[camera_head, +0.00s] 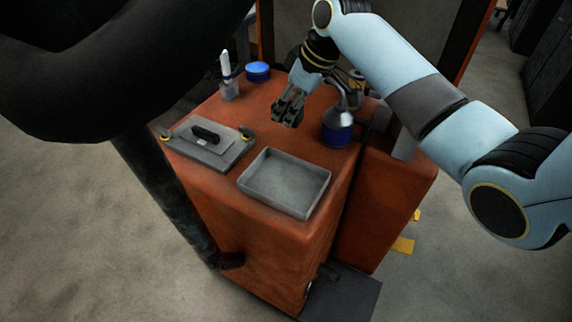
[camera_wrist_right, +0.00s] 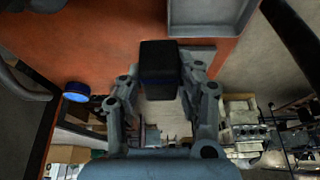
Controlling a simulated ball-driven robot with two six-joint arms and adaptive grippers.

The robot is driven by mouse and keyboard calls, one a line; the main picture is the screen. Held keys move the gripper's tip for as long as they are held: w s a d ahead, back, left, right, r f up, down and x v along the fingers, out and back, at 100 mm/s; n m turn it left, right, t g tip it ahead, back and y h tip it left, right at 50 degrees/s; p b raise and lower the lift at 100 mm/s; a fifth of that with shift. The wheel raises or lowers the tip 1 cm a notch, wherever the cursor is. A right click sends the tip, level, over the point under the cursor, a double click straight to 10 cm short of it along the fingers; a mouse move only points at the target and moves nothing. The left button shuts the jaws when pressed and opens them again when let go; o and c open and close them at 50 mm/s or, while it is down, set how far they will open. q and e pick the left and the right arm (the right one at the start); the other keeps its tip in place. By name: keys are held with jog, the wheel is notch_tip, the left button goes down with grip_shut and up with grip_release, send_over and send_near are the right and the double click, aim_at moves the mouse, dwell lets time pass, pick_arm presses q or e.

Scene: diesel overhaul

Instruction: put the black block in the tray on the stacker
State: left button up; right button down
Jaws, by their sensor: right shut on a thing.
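My right gripper (camera_head: 287,108) is above the orange stacker top (camera_head: 222,184), behind the tray. In the right wrist view its fingers (camera_wrist_right: 160,95) are shut on the black block (camera_wrist_right: 160,60), which stands out past the fingertips. In the head view I cannot make the block out clearly from the dark fingers. The shallow grey tray (camera_head: 284,182) lies on the stacker's near right part and is empty. Its edge also shows at the top of the right wrist view (camera_wrist_right: 207,30). My left gripper is not in view.
Left of the tray lies a grey plate (camera_head: 182,147) with a black piece (camera_head: 206,135) on it. A large dark curved shape covers the upper left.

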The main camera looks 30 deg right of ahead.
aim_at(297, 125)
jog(key=shift+w+d+r, duration=0.15)
jog(key=shift+w+d, duration=0.3)
jog(key=shift+d, duration=0.15)
jog(key=shift+s+f+p, duration=0.2)
jog(key=shift+f+p, duration=0.05)
jog(key=shift+p, duration=0.1)
jog(key=s, duration=0.1)
jog(key=s+a+f, duration=0.1)
jog(key=s+f+p, duration=0.1)
jog(key=shift+s+a+f, duration=0.1)
jog(key=shift+s+a, duration=0.1)
jog(key=shift+a, duration=0.05)
jog(key=s+a+f, duration=0.1)
jog(key=s, duration=0.1)
jog(key=s+a+f+p, duration=0.1)
jog(key=s, duration=0.1)
jog(key=s+a+f, duration=0.1)
jog(key=s+f, duration=0.1)
jog(key=shift+s+a+f, duration=0.1)
jog(key=shift+s+f, duration=0.1)
jog(key=shift+s, duration=0.05)
notch_tip(297, 125, down, 3)
jog(key=shift+f, duration=0.2)
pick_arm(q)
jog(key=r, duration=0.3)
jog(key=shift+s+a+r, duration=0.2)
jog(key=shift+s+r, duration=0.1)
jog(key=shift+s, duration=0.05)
pick_arm(e)
jog(key=shift+f, duration=0.4)
